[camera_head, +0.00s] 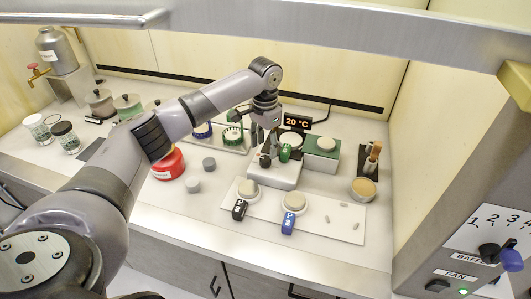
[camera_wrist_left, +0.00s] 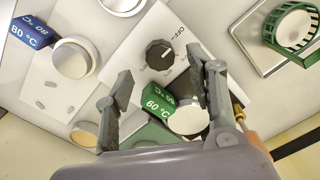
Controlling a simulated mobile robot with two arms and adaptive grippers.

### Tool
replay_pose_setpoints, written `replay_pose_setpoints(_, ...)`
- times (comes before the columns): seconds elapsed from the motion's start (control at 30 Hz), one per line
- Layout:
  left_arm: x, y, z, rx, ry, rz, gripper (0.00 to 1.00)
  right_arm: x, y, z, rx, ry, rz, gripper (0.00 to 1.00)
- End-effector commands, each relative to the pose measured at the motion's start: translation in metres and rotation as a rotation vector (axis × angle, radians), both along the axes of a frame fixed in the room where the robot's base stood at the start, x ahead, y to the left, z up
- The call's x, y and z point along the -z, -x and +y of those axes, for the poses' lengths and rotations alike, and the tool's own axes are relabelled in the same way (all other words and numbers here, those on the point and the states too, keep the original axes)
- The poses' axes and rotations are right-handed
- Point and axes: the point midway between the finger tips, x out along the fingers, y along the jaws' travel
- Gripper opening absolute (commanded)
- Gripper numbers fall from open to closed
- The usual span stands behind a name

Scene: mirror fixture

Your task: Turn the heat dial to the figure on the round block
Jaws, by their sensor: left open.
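The white heater (camera_head: 272,176) stands near the middle of the bench. Its black heat dial (camera_wrist_left: 160,52) shows in the left wrist view, with an OFF mark beside it; its pointer is too small to read surely. A pale round block (camera_wrist_left: 190,118) with a green tag (camera_wrist_left: 155,100) reading 60 °C sits by the heater's far side. The display (camera_head: 297,121) behind reads 20 °C. My left gripper (camera_head: 264,138) is open and empty above the heater; in the left wrist view the dial appears between its fingertips (camera_wrist_left: 160,68), apart from them. My right gripper is not in view.
Two other round blocks, with a black tag (camera_head: 240,209) and a blue tag (camera_head: 288,222) reading 80 °C, stand on a pale board (camera_head: 322,234) in front. A green device (camera_head: 322,163) stands right of the heater, and a red container (camera_head: 168,165) stands left.

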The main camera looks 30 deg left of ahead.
Motion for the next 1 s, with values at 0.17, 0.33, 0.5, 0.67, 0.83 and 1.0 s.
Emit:
replay_pose_setpoints(0.17,0.029,0.0,-0.001,0.0,0.0,0.002,0.51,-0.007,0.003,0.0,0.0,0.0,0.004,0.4)
replay_pose_setpoints(0.33,0.044,0.0,0.0,0.001,0.0,0.001,0.51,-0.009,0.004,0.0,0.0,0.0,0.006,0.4)
replay_pose_setpoints(0.5,0.048,0.0,0.0,0.001,-0.001,-0.001,0.51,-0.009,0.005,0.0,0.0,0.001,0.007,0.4)
replay_pose_setpoints(0.67,0.048,0.0,0.0,0.001,-0.001,-0.001,0.51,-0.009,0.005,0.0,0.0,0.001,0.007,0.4)
replay_pose_setpoints(0.83,0.048,0.0,0.0,0.001,-0.001,-0.001,0.4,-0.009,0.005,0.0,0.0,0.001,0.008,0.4)
replay_pose_setpoints(1.0,0.047,0.0,0.0,0.001,-0.001,-0.001,0.28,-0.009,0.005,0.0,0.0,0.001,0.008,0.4)
